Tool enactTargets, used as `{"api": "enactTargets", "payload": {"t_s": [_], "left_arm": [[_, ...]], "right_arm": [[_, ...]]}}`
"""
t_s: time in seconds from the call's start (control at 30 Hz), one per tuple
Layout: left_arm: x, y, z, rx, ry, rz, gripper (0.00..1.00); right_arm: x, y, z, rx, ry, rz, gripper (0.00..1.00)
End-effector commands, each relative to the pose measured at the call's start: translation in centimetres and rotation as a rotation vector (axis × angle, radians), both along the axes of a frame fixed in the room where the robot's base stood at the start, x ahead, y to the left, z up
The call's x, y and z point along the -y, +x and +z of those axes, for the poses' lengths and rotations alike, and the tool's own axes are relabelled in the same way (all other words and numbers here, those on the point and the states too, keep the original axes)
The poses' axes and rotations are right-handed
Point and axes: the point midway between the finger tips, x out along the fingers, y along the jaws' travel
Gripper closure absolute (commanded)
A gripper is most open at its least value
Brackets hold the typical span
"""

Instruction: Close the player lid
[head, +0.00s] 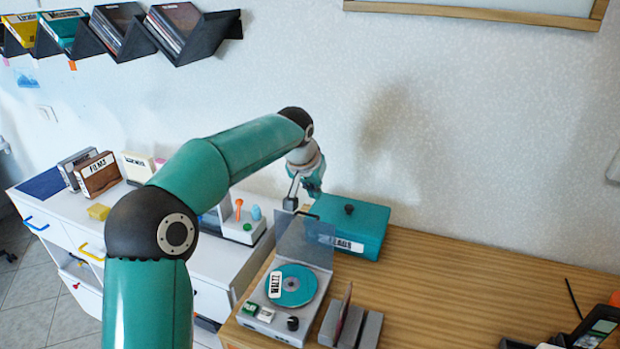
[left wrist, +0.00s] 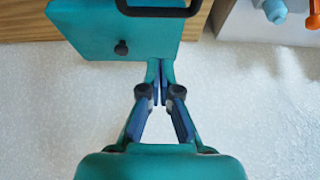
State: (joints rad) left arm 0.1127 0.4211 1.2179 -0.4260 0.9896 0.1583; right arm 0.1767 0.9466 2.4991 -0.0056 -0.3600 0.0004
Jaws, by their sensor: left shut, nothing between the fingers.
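The disc player (head: 283,304) stands on the wooden desk in the head view, with a teal disc (head: 292,286) lying in it. Its clear grey lid (head: 306,243) is raised, roughly upright at the back of the player. My left gripper (head: 302,200) is above and behind the lid, close to the wall, pointing down. In the left wrist view its fingers (left wrist: 164,68) are together with nothing between them. A dark bar (left wrist: 158,8), perhaps the lid's handle, crosses the top of that view, apart from the fingertips as far as I can tell. My right gripper is not in view.
A teal box (head: 347,222) with a black knob stands right behind the player; it also shows in the left wrist view (left wrist: 85,30). A grey rack (head: 350,328) is right of the player. A white cabinet (head: 205,262) adjoins at left. The desk's middle right is clear.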

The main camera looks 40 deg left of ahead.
Motion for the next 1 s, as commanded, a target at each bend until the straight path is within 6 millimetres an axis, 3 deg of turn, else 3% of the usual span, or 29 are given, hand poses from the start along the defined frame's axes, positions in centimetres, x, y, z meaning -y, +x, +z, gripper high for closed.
{"api": "enactTargets", "payload": {"t_s": [0.07, 0.2, 0.43, 1.0], "left_arm": [[-0.2, 0.7, -1.6, -0.005, -0.001, 0.001, 1.00], [0.1, -1.5, -1.4, 0.001, 0.001, 0.001, 1.00], [0.4, -3.2, -1.7, 0.001, 0.001, 0.004, 1.00], [0.7, -3.3, -1.8, 0.010, 0.002, 0.000, 1.00]], "right_arm": [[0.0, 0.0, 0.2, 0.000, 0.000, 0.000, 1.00], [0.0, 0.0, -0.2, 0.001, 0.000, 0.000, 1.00], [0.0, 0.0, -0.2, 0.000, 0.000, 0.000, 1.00], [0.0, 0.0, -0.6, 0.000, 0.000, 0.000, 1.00]]}}
